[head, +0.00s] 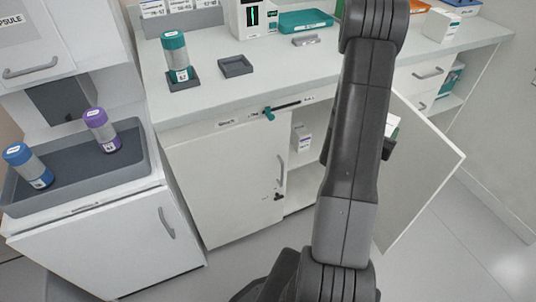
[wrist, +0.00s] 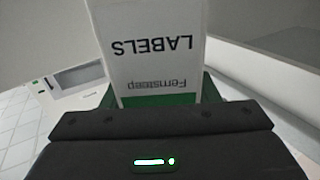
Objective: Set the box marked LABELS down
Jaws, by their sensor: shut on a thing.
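The box marked LABELS (wrist: 150,45) is white with a green band, and its lettering is upside down in the wrist view. My gripper (wrist: 160,98) is shut on it, with the box between the green finger parts. In the head view my arm hides most of the gripper and box. A small white and green piece (head: 392,125) shows just right of my arm, in front of the open cabinet door; it may be the held box. What lies under the box is hidden.
The cabinet's right door (head: 425,170) stands open, and a white box (head: 301,138) sits on a shelf inside. The counter (head: 205,105) bears a teal-capped tube (head: 176,55) and a small grey tray (head: 236,67).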

